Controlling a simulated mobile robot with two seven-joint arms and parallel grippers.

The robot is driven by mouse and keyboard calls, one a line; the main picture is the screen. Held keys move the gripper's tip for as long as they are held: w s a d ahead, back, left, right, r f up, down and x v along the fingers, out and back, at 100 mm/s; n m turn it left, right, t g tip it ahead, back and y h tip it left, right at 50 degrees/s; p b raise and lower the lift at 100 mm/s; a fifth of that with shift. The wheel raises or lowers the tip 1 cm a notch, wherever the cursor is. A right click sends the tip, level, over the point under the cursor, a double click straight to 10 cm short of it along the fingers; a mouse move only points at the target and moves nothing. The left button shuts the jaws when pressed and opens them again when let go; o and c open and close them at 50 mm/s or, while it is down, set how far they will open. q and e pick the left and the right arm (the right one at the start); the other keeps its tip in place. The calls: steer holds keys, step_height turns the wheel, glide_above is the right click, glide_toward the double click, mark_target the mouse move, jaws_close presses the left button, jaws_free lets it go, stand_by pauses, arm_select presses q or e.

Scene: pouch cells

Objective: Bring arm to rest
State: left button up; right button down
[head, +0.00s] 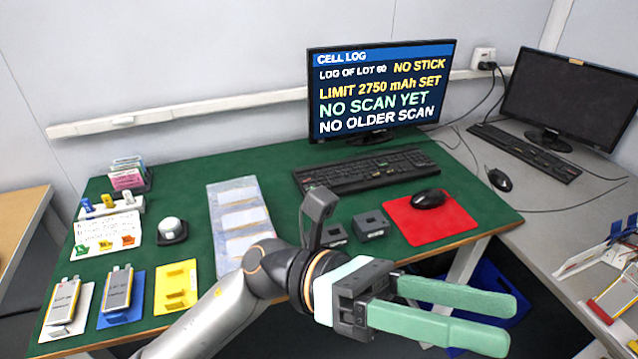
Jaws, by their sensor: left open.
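My left gripper (506,322) has two green fingers and reaches in from the bottom left, over the front edge of the green-topped table (290,165). The fingers are apart with nothing between them. It is in front of the red mouse mat (398,226) and above the gap beside the table. My left arm crosses the front of the table and hides part of a clear tray with pale panels (239,219). My right gripper is not in view.
Pouch cells (62,303) (117,293) lie on white and blue plates at the left, beside an empty-looking yellow plate (176,287). A monitor (378,90) and keyboard (365,170) stand at the back. Small dark blocks (371,224) sit near the arm. A grey desk (560,205) adjoins at right.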

arm_select(q)
steer(key=w+a+f+n+t+h+p, duration=0.1)
steer(key=w+a+n+t+h, duration=0.2)
steer(key=w+n+t, duration=0.6)
steer(key=w+a+f+n+t+h+p, duration=0.1)
steer(key=w+a+n+t+h, duration=0.3)
steer(key=n+t, duration=0.9)
steer(key=w+a+f+n+t+y+p, duration=0.1)
steer(key=w+a+f+n+t+y, duration=0.3)
steer(key=f+n+y, duration=0.5)
steer(key=w+a+f+n+t+y, duration=0.35)
steer(key=f+n+y, duration=0.2)
steer(key=n, duration=0.45)
steer(key=s+a+f+n+g+y+p, duration=0.1)
steer(key=s+a+f+n+g+y, duration=0.3)
steer(key=f, duration=0.9)
steer(key=s+a+f+n+g+y+p, duration=0.1)
steer(key=s+a+f+n+g+y, duration=0.3)
steer(key=s+a+f+n, duration=0.4)
steer(key=s+a+f+y, duration=0.1)
steer(key=s+a+f, duration=0.1)
steer(key=s+f, duration=0.2)
steer(key=shift+f, duration=0.75)
